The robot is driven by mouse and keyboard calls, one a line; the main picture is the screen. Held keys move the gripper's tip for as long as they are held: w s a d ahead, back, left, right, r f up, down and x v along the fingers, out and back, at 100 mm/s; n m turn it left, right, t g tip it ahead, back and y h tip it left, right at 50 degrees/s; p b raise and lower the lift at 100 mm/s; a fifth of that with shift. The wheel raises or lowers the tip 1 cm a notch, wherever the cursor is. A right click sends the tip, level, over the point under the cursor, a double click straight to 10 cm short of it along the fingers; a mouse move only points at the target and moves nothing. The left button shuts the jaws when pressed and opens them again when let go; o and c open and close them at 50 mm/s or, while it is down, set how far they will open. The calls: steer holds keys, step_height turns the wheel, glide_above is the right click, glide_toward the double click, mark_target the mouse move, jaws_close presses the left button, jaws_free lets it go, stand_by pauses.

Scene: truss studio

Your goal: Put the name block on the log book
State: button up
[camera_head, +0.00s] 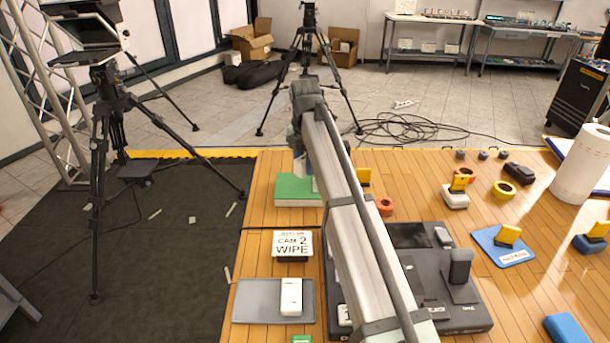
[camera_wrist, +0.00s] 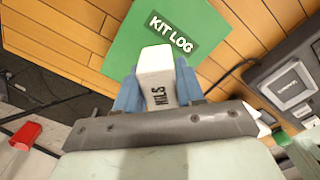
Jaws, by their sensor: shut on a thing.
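The log book is green with a "KIT LOG" label and shows in the wrist view (camera_wrist: 200,58). In the head view the log book (camera_head: 292,189) lies near the left back edge of the wooden table, partly behind my arm. The name block (camera_wrist: 156,68) is white with "NILS" in dark letters. My gripper (camera_wrist: 157,86) is shut on the name block, with a blue finger on each side. The block overlaps the book in the wrist view; I cannot tell whether they touch. In the head view my gripper (camera_head: 304,166) is at the book, and my arm mostly hides the block.
A "CAM 2 WIPE" sign (camera_head: 292,245) stands in front of the book. A grey tray (camera_head: 257,302) holds a white device (camera_head: 291,297). A black console (camera_head: 460,308) lies right of my arm. An orange tape roll (camera_head: 385,207) is right of the book.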

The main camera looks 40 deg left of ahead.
mark_target(305, 175)
steer(key=shift+f, duration=1.95)
steer(key=shift+f, duration=0.1)
steer(key=o, duration=1)
steer(key=shift+o, duration=0.2)
step_height(305, 175, up, 12)
steer(key=shift+r, duration=0.1)
